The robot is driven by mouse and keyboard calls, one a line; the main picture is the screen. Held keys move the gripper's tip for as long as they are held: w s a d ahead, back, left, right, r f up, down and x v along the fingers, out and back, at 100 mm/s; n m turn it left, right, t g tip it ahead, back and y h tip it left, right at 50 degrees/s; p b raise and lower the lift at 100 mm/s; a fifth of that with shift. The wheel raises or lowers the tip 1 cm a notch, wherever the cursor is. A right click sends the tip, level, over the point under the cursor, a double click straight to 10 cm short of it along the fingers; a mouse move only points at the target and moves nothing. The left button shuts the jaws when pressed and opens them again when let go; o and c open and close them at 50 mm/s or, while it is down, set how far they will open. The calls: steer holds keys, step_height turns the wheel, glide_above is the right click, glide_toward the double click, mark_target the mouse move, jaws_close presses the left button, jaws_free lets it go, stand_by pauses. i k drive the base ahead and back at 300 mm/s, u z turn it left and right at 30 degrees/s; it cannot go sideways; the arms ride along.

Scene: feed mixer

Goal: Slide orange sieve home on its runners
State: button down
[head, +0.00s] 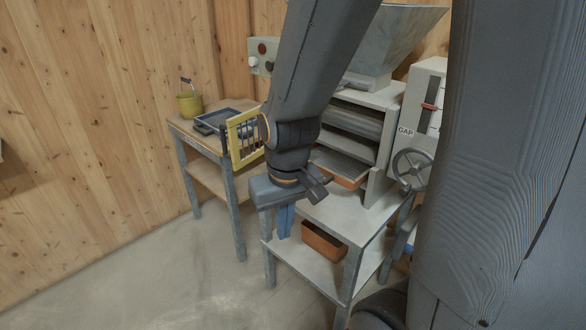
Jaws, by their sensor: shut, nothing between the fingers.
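The orange sieve (349,182) shows as an orange front edge with a grey top, low in the open front of the grey mill (384,150). My arm covers its left part. I cannot tell how far in it sits, and its runners are not clear. My gripper (285,228) points down in front of the mill's stand, to the left of and lower than the sieve in the picture. Its blue fingers are together, with nothing seen between them. It is apart from the sieve.
A yellow barred guard (238,153) stands out left of my wrist. A side table (175,125) holds a yellow pail (190,104) and a blue-rimmed tray (222,117). A terracotta-coloured bin (323,242) sits on the stand's lower shelf. A handwheel (412,169) is at right. Floor at left is clear.

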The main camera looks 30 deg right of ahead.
mark_target(330, 175)
steer(key=z, duration=0.55)
steer(key=k, duration=1.25)
steer(key=i, duration=0.4)
steer(key=u, duration=0.9)
steer(key=i, duration=1.1)
steer(key=z, duration=1)
steer(key=i, duration=0.4)
steer(key=z, duration=0.45)
